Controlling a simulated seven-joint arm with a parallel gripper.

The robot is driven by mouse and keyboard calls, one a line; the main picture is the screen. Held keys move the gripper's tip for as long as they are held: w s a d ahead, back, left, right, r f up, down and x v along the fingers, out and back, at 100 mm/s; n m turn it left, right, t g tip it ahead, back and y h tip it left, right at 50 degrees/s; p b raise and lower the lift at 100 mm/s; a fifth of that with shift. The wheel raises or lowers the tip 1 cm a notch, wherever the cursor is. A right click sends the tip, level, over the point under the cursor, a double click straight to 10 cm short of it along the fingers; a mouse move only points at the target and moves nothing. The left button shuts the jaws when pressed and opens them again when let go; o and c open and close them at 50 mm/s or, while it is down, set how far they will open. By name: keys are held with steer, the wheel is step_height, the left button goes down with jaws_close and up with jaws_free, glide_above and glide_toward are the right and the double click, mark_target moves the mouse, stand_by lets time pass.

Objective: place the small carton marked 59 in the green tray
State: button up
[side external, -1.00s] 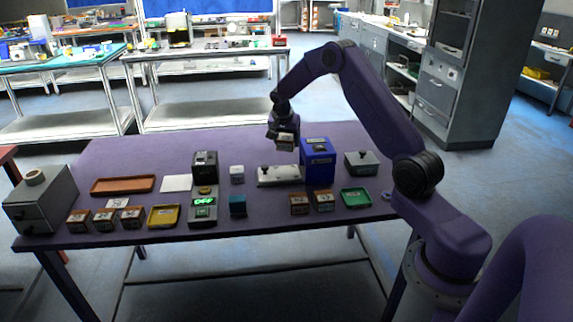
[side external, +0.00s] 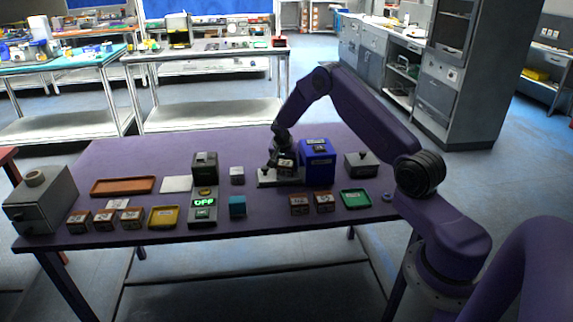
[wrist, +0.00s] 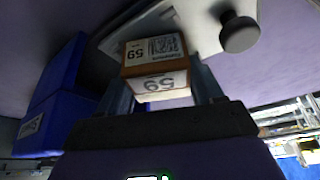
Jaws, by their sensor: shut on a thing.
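The small carton marked 59 (wrist: 155,65) is held between the fingers of my gripper (wrist: 163,95) in the wrist view, its printed 59 and a barcode label showing. In the side view my gripper (side external: 281,160) is low over the white plate with a black knob (side external: 266,177), left of the blue box. I cannot tell whether the carton touches the plate. The plate also shows behind the carton in the wrist view (wrist: 200,28). The green tray (side external: 355,198) sits at the front right of the table and looks empty.
The blue box (side external: 317,162) stands close to the right of my gripper. Two brown cartons (side external: 311,203) stand left of the green tray. A grey box with a knob (side external: 361,165) is behind it. A device reading OFF (side external: 204,203), a yellow tray (side external: 163,217) and several cartons are further left.

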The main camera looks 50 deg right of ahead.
steer(key=shift+f, duration=0.15)
steer(key=o, duration=1.2)
steer(key=shift+o, duration=0.2)
